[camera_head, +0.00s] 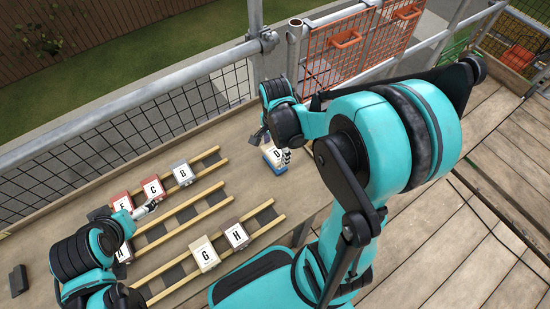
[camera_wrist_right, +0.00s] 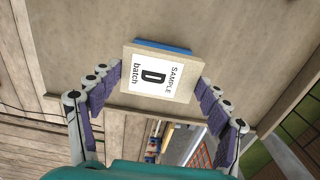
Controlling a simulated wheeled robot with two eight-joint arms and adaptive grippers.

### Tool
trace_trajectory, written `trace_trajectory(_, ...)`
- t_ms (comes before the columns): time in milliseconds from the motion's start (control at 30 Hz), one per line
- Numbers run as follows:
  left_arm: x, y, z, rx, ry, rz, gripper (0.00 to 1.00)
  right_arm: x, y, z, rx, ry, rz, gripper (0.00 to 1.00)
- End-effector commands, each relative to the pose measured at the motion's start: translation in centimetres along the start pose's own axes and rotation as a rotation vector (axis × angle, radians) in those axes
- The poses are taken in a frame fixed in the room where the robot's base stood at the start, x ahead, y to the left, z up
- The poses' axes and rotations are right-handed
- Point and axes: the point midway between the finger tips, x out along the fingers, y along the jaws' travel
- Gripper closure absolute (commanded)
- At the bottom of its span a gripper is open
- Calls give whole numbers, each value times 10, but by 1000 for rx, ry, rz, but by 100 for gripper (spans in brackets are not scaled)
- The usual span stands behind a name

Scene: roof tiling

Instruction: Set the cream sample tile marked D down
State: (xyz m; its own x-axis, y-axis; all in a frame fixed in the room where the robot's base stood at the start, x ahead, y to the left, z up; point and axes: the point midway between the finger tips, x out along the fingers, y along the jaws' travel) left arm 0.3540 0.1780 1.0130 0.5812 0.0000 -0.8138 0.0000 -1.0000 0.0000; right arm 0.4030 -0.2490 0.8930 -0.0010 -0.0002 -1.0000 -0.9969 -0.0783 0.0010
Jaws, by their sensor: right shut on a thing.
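The cream sample tile marked D (camera_head: 273,154) is at the right part of the board, mostly framed by my right gripper (camera_head: 276,147). In the right wrist view the tile (camera_wrist_right: 157,78) has its label facing the camera, and the purple finger pads of the right gripper (camera_wrist_right: 160,92) close on its two sides. A blue edge (camera_wrist_right: 162,46) shows along one side of the tile; it also shows below the tile in the head view. I cannot tell whether the tile touches the surface. My left gripper (camera_head: 146,209) is beside the tiles at the left; its opening is unclear.
Wooden battens hold tiles C (camera_head: 153,187), B (camera_head: 183,173), G (camera_head: 206,254) and H (camera_head: 236,235), with others partly behind my left arm. A dark block (camera_head: 18,280) lies at the far left. A mesh guardrail (camera_head: 130,128) runs behind the board.

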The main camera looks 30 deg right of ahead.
Motion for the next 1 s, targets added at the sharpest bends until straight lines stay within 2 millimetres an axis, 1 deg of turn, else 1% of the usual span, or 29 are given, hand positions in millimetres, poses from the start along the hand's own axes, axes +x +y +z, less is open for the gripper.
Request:
trace_trajectory(133,5,0,3,0,0,0,2,10,-2,1,0,0,0,57)
trace_trajectory(333,18,0,13,0,0,0,2,40,-2,1,0,0,0,57)
trace_trajectory(400,19,0,13,0,0,0,2,43,-2,1,0,0,0,57)
trace_trajectory(600,17,0,12,0,0,0,2,41,-2,1,0,0,0,57)
trace_trajectory(733,20,0,14,0,0,0,2,45,-2,1,0,0,0,57)
trace_trajectory(767,20,0,14,0,0,0,2,45,-2,1,0,0,0,18)
trace_trajectory(800,20,0,14,0,0,0,2,44,-2,1,0,0,0,7)
trace_trajectory(833,19,0,14,0,0,0,2,44,-2,1,0,0,0,2)
trace_trajectory(1000,19,0,14,0,0,0,2,44,-2,1,0,0,0,2)
